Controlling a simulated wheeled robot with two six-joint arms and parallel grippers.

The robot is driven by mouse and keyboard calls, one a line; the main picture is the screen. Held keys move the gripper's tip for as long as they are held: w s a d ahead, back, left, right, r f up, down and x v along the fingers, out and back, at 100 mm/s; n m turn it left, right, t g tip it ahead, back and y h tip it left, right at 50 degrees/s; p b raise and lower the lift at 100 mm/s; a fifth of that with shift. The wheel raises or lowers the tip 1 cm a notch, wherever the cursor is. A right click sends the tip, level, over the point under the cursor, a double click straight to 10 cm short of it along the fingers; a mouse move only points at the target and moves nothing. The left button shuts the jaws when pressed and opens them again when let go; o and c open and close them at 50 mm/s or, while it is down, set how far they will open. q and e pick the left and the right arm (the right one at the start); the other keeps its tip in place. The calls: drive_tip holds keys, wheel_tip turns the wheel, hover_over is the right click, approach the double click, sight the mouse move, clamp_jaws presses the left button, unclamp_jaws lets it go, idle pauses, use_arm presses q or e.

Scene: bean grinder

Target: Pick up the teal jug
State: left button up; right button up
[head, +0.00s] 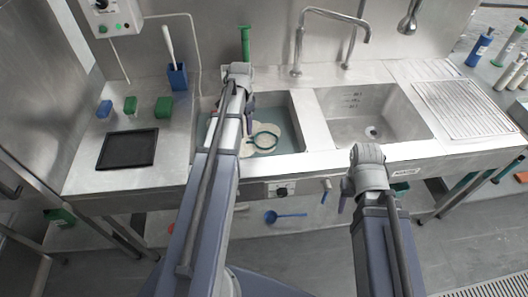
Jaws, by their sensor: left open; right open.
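No whole jug shows clearly. A dark teal ring (265,138), which may be the jug's rim, lies among pale dishes in the left sink basin (294,122), which looks filled with water. My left arm reaches over this basin and hides its left part. My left gripper (249,112) is open, pointing down just left and behind the ring, partly hidden by its wrist; I see no contact. My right gripper (345,194) is open, in front of the counter edge below the right basin, mostly hidden by its wrist.
The right basin (372,115) is empty, with a ribbed drainer (465,108) beside it. A tap (330,14) rises behind the basins. A green upright handle (245,42) is behind my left wrist.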

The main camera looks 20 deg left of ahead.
use_arm(q)
drive_tip(key=shift+w+f, duration=0.1)
drive_tip(key=shift+f, duration=0.55)
drive_tip(key=b, duration=0.8)
hover_over(246, 152)
drive_tip(key=w, duration=0.1)
wheel_tip(246, 152, down, 7)
use_arm(e)
wheel_tip(246, 152, down, 8)
drive_tip(key=shift+f, duration=0.1)
use_arm(q)
wheel_tip(246, 152, down, 3)
drive_tip(key=shift+r+b, duration=0.15)
drive_tip(key=shift+b, duration=1)
drive_tip(key=f+b, duration=0.5)
drive_tip(key=shift+s+a+f, duration=0.1)
drive_tip(key=shift+s+a, duration=0.1)
drive_tip(key=shift+a, duration=0.05)
use_arm(e)
wheel_tip(246, 152, down, 8)
use_arm(q)
drive_tip(key=shift+c, duration=0.2)
clamp_jaws()
